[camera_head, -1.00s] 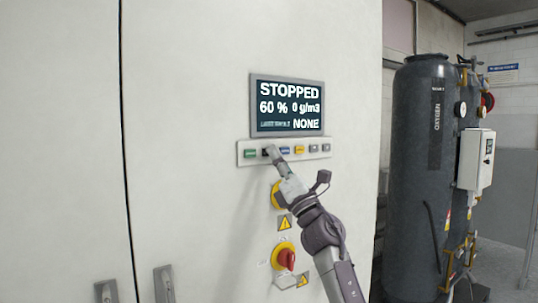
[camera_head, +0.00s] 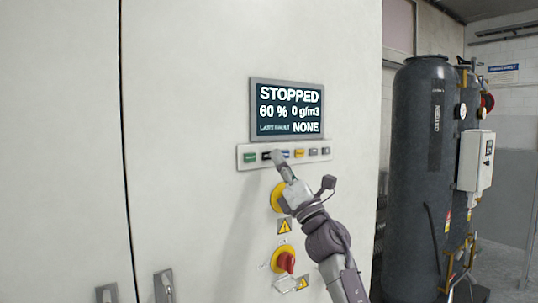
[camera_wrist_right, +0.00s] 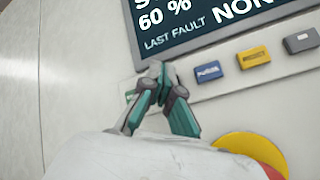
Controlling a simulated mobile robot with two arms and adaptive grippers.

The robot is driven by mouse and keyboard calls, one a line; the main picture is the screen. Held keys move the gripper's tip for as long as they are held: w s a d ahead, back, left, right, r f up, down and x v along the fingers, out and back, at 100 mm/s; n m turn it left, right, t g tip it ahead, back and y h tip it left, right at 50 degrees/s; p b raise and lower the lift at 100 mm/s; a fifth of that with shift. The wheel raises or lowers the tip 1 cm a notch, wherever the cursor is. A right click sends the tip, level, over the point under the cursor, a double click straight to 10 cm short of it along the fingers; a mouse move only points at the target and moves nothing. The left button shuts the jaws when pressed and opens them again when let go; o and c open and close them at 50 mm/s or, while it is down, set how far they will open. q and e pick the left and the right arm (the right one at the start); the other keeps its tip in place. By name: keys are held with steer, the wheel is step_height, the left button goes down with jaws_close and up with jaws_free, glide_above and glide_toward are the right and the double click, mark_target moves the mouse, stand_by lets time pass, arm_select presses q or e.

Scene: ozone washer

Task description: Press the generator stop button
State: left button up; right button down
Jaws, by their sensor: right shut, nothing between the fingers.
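The generator's button strip (camera_head: 330,144) is a pale bar under the display (camera_head: 287,108), which reads STOPPED, 60 %, 0 g/m3, last fault NONE. From left it has a green button (camera_head: 250,157), a dark button (camera_head: 266,155), a blue one, a yellow one (camera_head: 299,153) and two grey ones. My left gripper is out of view.
Cabinet door handles (camera_head: 164,286) are at lower left. A dark tank (camera_head: 415,180) stands to the right.

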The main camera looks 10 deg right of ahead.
steer(key=s+p, duration=0.1)
steer(key=s+d+p, duration=0.1)
steer(key=s, duration=0.1)
steer(key=s+p, duration=0.1)
steer(key=shift+s+d, duration=0.3)
steer(key=shift+s, duration=0.05)
steer(key=shift+f, duration=0.1)
stand_by(0.6)
